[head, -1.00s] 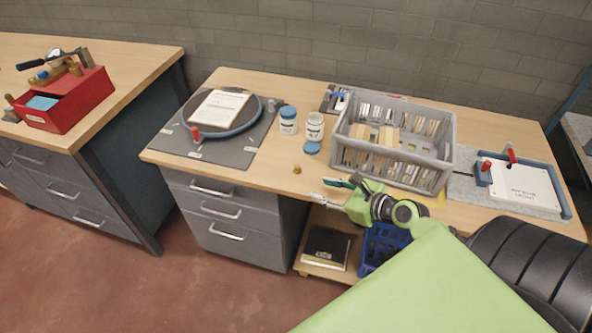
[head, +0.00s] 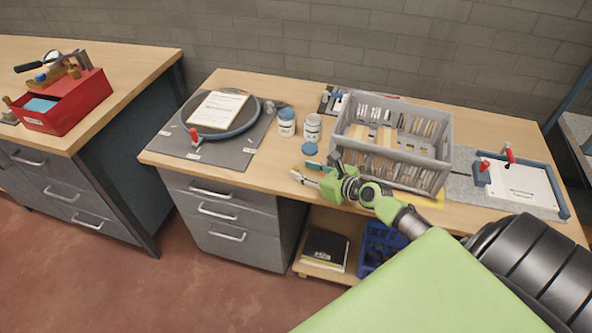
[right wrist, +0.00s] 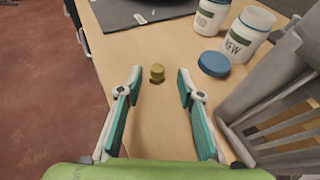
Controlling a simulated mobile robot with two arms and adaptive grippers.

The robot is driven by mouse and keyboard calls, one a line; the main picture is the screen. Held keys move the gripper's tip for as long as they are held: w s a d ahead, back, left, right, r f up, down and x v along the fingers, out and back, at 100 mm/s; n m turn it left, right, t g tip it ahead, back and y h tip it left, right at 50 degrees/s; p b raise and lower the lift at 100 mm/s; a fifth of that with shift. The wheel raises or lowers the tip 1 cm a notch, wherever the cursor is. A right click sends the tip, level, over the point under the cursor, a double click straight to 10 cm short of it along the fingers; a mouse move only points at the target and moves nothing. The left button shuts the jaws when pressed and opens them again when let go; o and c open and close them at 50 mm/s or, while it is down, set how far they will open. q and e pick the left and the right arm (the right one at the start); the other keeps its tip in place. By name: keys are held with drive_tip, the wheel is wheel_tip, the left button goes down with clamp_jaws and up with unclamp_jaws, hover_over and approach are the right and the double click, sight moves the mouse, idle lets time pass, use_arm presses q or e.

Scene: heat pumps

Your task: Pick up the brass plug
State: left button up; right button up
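The brass plug (right wrist: 157,74) is a small stepped yellow-brown piece standing on the wooden bench top. In the right wrist view it shows between and slightly beyond the tips of my right gripper, touching neither finger. My right gripper (head: 303,170) is open and empty, with its teal-padded fingers spread either side of the plug's line. In the head view it is over the front part of the bench, left of the grey crate, and the plug is hard to make out at its fingertips. My left gripper is in neither view.
The grey slatted crate (head: 440,153) stands close to the right of my right gripper. A blue lid (head: 309,149) lies just behind, with two white jars (head: 287,122) (head: 313,127) beyond it. A dark mat (head: 228,155) with a round tray lies left. A red box (head: 80,105) sits on the left bench.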

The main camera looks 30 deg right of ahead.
sight(297, 168)
drive_tip(key=x, duration=0.4)
drive_tip(key=shift+w+a, duration=0.1)
drive_tip(key=shift+a, duration=0.1)
drive_tip(key=shift+r, duration=0.15)
clamp_jaws()
